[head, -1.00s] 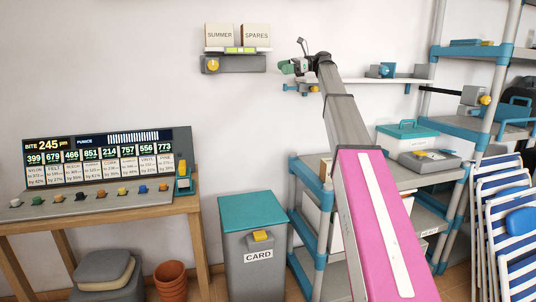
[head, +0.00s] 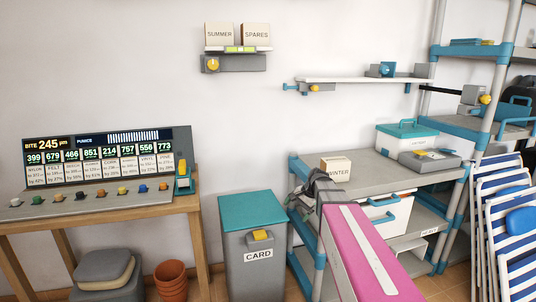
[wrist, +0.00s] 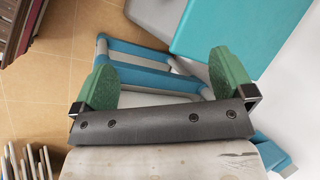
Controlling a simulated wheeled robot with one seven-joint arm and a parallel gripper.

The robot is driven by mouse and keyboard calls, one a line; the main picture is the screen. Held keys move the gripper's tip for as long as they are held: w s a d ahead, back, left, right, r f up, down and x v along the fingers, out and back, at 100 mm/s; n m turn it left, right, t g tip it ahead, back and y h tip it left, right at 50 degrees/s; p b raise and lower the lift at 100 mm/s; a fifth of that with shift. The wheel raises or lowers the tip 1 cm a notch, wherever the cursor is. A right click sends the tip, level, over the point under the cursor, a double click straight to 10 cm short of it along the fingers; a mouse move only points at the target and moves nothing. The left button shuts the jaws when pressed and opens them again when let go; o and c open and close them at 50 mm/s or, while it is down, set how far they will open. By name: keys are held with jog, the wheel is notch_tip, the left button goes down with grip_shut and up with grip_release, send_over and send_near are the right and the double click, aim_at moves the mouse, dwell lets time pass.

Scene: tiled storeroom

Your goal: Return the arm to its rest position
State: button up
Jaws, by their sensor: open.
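My gripper shows in the wrist view (wrist: 165,78), its two green finger pads spread wide apart with nothing between them. Beyond the pads are the blue and grey bars of a rack and a teal surface. In the head view my pink arm reaches up from the lower right. Its dark wrist end is low, in front of the left end of the grey shelf unit (head: 375,178) and just right of the teal-lidded CARD bin (head: 258,275). The fingertips are hidden in the head view.
A workbench (head: 110,207) is left; folded striped chairs (head: 500,220) are right.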

jog(key=s+d+f+n+h, duration=0.2)
jog(key=s+f, duration=0.4)
jog(key=s, duration=0.3)
jog(key=s+d+f+n+g+h, duration=0.1)
jog(key=s+d+f+n+h, duration=0.2)
jog(key=s, duration=0.5)
notch_tip(320, 180, down, 4)
jog(key=shift+s+d+r+n, duration=0.25)
jog(key=shift+s+d+n, duration=0.15)
jog(key=shift+d+n, duration=0.45)
jog(key=shift+a, duration=0.2)
